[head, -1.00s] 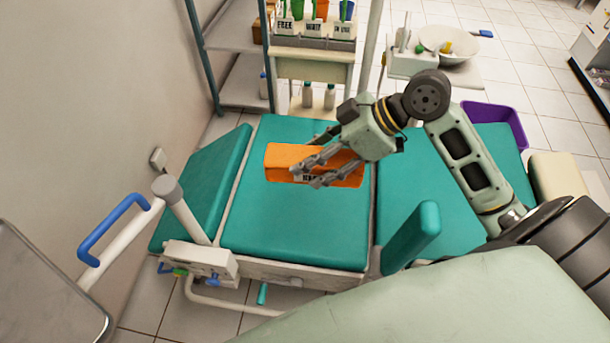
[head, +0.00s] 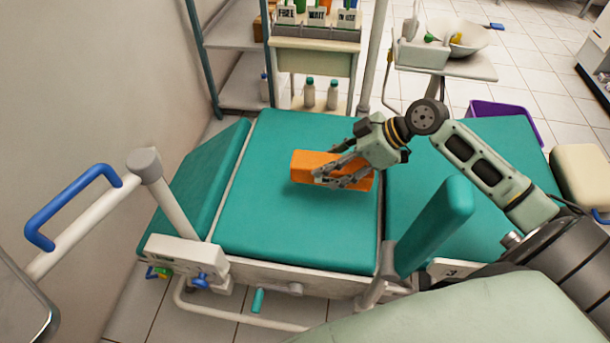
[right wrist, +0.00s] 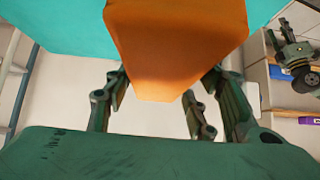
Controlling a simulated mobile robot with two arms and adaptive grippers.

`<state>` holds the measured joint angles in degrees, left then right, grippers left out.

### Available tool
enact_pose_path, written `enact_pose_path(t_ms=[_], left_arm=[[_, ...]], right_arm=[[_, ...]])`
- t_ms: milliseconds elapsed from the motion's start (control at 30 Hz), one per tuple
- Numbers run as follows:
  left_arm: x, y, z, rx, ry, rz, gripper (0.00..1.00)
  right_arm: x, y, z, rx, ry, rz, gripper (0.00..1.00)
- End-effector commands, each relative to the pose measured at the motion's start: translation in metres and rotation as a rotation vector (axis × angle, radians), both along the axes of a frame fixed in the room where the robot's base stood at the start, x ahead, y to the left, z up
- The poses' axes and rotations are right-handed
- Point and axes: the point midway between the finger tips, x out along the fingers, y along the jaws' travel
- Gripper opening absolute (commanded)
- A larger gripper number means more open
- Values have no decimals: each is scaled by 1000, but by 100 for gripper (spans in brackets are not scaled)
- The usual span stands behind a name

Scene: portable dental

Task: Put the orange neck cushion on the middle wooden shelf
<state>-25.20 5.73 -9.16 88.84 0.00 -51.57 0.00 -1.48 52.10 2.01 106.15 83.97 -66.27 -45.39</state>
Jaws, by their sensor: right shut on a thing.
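The orange neck cushion (head: 312,165) is a block-shaped cushion over the teal chair pad in the head view. My right gripper (head: 345,176) is shut on its right part, and the fingers cover some of its front. In the right wrist view the cushion (right wrist: 178,45) sits between the gripper's fingers (right wrist: 165,105). From the head view I cannot tell for sure whether the cushion touches the pad. Grey-white shelves (head: 240,82) on a teal frame stand at the back left; which one is the middle wooden shelf I cannot tell.
The teal dental chair (head: 280,225) fills the middle. A cart (head: 316,62) with labelled holders and bottles stands behind it. A tray table (head: 450,66) with a bowl is at the back right, with a purple bin (head: 505,112) below. A blue-handled rail (head: 75,205) is at left.

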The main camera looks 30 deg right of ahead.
Motion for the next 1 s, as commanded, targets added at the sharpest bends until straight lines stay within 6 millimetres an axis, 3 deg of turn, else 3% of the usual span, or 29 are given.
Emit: enact_pose_path(t_ms=[200,400,733,1000], left_arm=[[11,-1,19,-1,-13,2,40],[16,-2,32,-2,-20,4,40],[24,-3,55,-3,-33,6,40],[25,-3,60,-3,-34,6,40]], right_arm=[[42,30,-29,6,-2,1,22],[62,43,-44,2,-1,1,22],[63,44,-82,0,2,-1,22],[63,44,-86,-1,1,0,22]])
